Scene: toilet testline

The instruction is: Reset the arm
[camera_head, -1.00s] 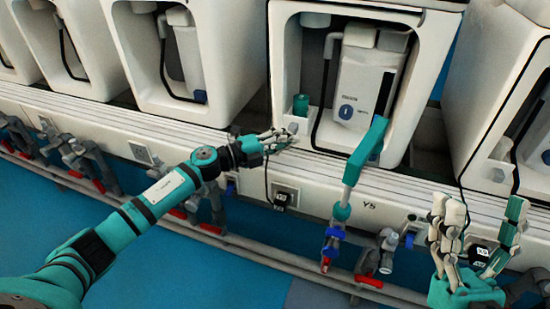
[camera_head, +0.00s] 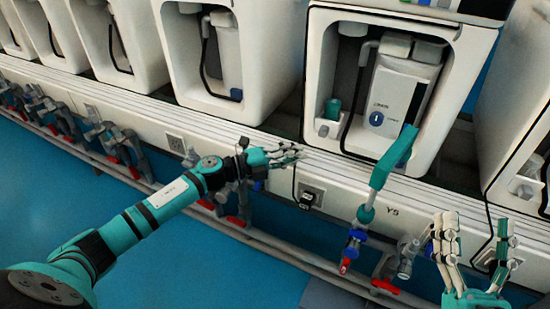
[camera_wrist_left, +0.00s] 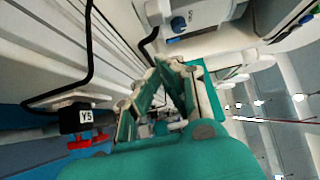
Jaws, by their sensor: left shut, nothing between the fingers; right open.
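My left arm (camera_head: 165,200) reaches in from the left in the head view. Its left gripper (camera_head: 297,153) is at the white ledge, below and left of the bay with the teal cup, with nothing held. In the left wrist view its two fingers (camera_wrist_left: 170,68) slant together and are shut, with nothing between them. My right gripper (camera_head: 475,235) stands upright at the lower right of the head view. Its fingers are spread open and empty. The rest of my right arm is out of view.
White open-fronted housings line the back. One holds a white device (camera_head: 397,92) and a teal cup (camera_head: 332,108). A teal angled piece (camera_head: 390,160) rises above a blue-red valve, between my grippers. Blue floor (camera_head: 250,265) is clear.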

